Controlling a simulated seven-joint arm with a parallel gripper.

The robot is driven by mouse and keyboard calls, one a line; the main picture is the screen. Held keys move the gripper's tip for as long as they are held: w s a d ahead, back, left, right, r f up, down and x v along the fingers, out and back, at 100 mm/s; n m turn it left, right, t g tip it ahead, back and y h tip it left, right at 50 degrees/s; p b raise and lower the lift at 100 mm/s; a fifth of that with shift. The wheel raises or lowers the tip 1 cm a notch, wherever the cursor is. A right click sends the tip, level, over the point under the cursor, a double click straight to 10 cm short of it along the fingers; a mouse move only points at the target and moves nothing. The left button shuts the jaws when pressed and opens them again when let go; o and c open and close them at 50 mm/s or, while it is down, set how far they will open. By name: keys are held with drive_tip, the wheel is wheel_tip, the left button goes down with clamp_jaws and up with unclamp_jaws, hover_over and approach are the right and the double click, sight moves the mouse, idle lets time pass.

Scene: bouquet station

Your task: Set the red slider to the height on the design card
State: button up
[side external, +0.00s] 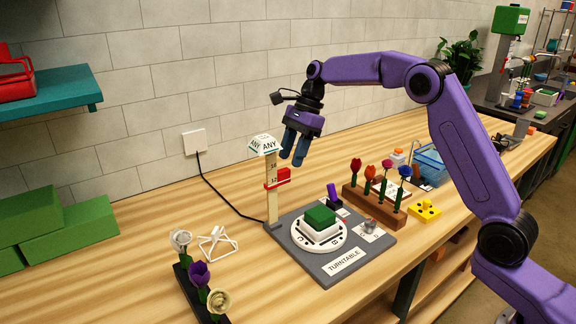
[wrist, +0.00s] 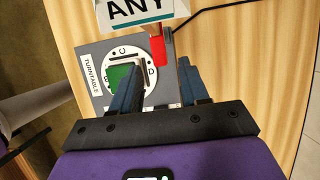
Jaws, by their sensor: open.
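The red slider (side external: 284,174) is on an upright pale post (side external: 272,205) with printed height marks, near a mark that looks like 12; it also shows in the wrist view (wrist: 157,50). My gripper (side external: 292,159) is open and empty, with blue fingers pointing down. In the side view it hangs to the right of the post's upper part, above the slider and apart from it. In the wrist view my gripper (wrist: 162,62) has its fingers spread, with the slider beyond the tips. I cannot make out which card is the design card.
An "ANY" sign (side external: 266,145) caps the post. The grey turntable base (side external: 314,267) carries a white disc with a green block (side external: 320,217). A wooden flower rack (side external: 377,210) stands right, dark flower holder (side external: 188,279) front left. A cable (side external: 224,203) runs behind the post.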

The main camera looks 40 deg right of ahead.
sight(287, 168)
drive_tip(key=shift+x, duration=1.85)
clamp_jaws()
wheel_tip(287, 168, up, 9)
drive_tip(key=shift+f, duration=0.15)
unclamp_jaws()
